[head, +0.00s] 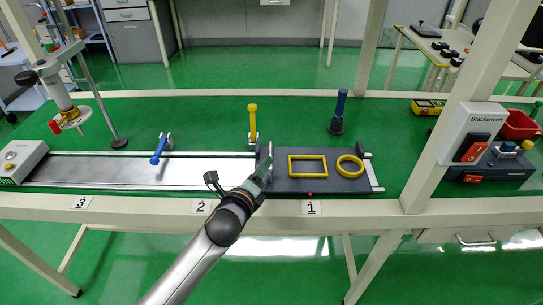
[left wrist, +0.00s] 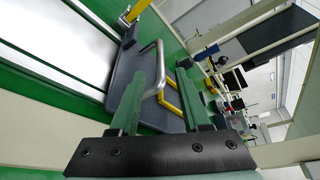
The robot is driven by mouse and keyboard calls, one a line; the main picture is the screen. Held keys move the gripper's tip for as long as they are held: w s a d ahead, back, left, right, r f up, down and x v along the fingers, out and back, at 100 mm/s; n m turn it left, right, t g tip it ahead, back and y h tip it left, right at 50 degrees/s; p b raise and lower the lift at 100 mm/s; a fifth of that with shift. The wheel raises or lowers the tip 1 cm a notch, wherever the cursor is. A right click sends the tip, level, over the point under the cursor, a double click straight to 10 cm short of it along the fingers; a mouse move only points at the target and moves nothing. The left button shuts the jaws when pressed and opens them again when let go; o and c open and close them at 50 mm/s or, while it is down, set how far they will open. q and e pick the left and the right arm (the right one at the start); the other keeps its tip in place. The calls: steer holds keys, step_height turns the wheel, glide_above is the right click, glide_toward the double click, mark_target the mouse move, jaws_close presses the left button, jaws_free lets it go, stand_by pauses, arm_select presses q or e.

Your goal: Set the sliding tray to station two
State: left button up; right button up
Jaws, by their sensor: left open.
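The dark sliding tray (head: 325,179) sits at the right end of the metal rail (head: 120,172), behind the label 1 (head: 311,208). A yellow rectangle outline and a yellow ring are on it. Its bent metal handle (left wrist: 150,66) is at the tray's left side. My left gripper (head: 264,172) is at that left edge. In the left wrist view its two green fingers (left wrist: 162,82) are apart, with part of the handle showing between them. I cannot tell whether they touch it. The labels 2 (head: 201,206) and 3 (head: 82,202) stand farther left. My right gripper is not in view.
A yellow lever (head: 252,118) stands upright behind the rail, and a blue lever (head: 159,150) leans near its middle. A dark blue upright handle (head: 339,108) stands behind the tray. A white frame post with a red switch (head: 471,149) is at right.

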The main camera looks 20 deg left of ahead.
mark_target(271, 154)
arm_select(q)
steer(key=b+x, duration=0.1)
steer(key=x, duration=0.6)
steer(key=shift+w+f, duration=0.15)
steer(key=shift+w, duration=0.15)
steer(key=shift+c, duration=0.3)
jaws_close()
stand_by(0.8)
